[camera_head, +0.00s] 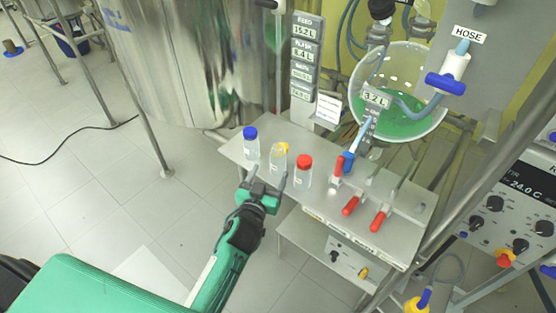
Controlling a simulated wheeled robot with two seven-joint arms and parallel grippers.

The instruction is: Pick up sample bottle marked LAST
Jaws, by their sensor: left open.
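Three clear sample bottles stand upright in a row on a small metal shelf (320,205). The blue-capped bottle (251,147) is at the left, the yellow-capped bottle (278,160) in the middle, and the red-capped bottle (303,175) at the right. Their markings are too small to read, so I cannot tell which says LAST. My left gripper (268,174) is open and empty, at the near edge of the shelf. Its fingers point toward the yellow-capped bottle and partly overlap its lower part; I cannot tell whether they touch it. My right gripper is not in view.
Red-handled valves (350,206) and a blue-and-red fitting (346,163) sit right of the bottles. A round glass vessel with green liquid (402,126) stands behind. A large steel tank (185,60) is at the back left. Floor to the left is mostly clear, with a metal leg (152,135).

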